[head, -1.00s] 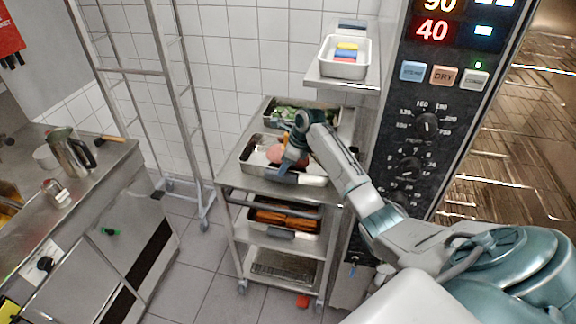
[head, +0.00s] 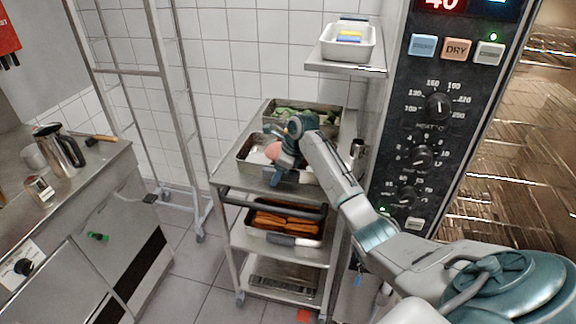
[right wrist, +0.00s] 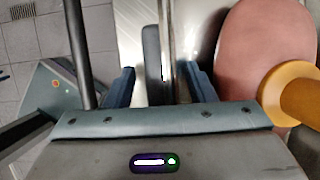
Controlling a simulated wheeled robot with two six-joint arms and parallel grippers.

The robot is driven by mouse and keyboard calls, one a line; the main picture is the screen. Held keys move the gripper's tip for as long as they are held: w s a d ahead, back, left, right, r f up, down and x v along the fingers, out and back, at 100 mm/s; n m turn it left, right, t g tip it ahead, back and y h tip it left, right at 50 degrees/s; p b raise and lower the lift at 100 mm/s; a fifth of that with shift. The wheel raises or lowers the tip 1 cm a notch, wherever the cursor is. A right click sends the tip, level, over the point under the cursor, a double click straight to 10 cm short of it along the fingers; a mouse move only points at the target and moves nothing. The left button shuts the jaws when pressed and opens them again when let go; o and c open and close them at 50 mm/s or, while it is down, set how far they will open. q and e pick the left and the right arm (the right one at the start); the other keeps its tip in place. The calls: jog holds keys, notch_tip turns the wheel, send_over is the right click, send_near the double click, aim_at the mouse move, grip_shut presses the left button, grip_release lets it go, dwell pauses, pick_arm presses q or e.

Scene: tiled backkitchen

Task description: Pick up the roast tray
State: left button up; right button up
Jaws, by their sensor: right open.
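The roast tray (head: 246,166) is a shallow steel tray on the top shelf of a steel trolley. A pink roast (head: 273,151) lies in it, partly hidden by my right gripper (head: 277,181). That gripper is open and points down at the tray's front edge. In the right wrist view, its two blue fingers (right wrist: 160,88) stand on either side of a dark upright strip (right wrist: 152,50) and the thin tray rim beside it, with gaps showing. The pink roast (right wrist: 266,45) is just to the right there, near an orange-yellow piece (right wrist: 290,85). My left gripper is out of view.
A tray of greens (head: 290,112) stands behind the roast tray. A lower shelf holds a tray of orange-brown food (head: 285,220). The trolley handle bar (head: 240,203) crosses in front. An oven panel (head: 430,120) is close on the right; a counter (head: 60,220) is at left.

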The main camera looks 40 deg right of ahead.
jog(key=shift+c, duration=0.4)
grip_shut()
jog(key=shift+w+r, duration=0.1)
jog(key=shift+r, duration=0.1)
